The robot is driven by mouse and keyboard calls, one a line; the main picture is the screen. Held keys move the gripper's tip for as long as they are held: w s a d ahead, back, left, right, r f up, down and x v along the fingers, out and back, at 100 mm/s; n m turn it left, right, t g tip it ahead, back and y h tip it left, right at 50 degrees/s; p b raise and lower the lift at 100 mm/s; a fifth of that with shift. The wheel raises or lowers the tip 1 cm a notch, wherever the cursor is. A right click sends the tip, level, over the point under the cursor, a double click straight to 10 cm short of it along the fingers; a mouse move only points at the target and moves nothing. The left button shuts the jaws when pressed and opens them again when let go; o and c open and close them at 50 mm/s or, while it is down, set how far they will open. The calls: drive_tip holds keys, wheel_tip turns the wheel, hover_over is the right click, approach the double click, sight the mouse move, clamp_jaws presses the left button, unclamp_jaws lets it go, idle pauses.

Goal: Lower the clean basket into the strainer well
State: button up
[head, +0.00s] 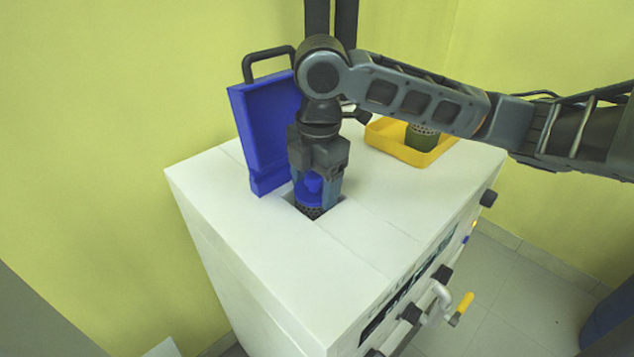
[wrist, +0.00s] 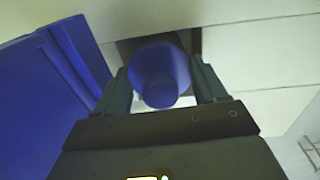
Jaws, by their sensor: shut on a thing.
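The clean basket (head: 309,194) has a blue top and a dark mesh body. My gripper (head: 316,190) points down and is shut on its blue top, which also shows between the fingers in the wrist view (wrist: 160,75). The basket's lower part is inside the square opening of the strainer well (head: 331,206) in the white cabinet top. How deep it sits and whether it touches the well's walls is hidden. The blue lid (head: 264,130) of the well stands open, upright, just left of my gripper, with a black handle on top.
A yellow tray (head: 390,142) at the back right of the white cabinet (head: 270,240) holds another mesh basket with a green body (head: 421,138). Knobs and a yellow-handled valve (head: 461,304) stick out from the cabinet's right face. The front of the top is clear.

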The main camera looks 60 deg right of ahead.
sight(317, 195)
drive_tip(key=f, duration=0.2)
drive_tip(key=s+f, duration=0.1)
drive_tip(key=shift+a+f+g, duration=0.3)
drive_tip(key=shift+f+g, duration=0.1)
drive_tip(key=o, duration=1.5)
drive_tip(key=shift+c, duration=0.2)
drive_tip(key=shift+o, duration=0.6)
drive_tip(key=shift+r, duration=0.2)
drive_tip(key=shift+o, duration=0.3)
drive_tip(key=shift+t, duration=0.4)
drive_tip(key=r, duration=0.7)
drive_tip(key=r+p, duration=0.1)
drive_tip(key=r, duration=0.3)
drive_tip(key=shift+w+d, duration=0.2)
drive_tip(key=shift+d, duration=0.05)
drive_tip(key=shift+s, duration=0.1)
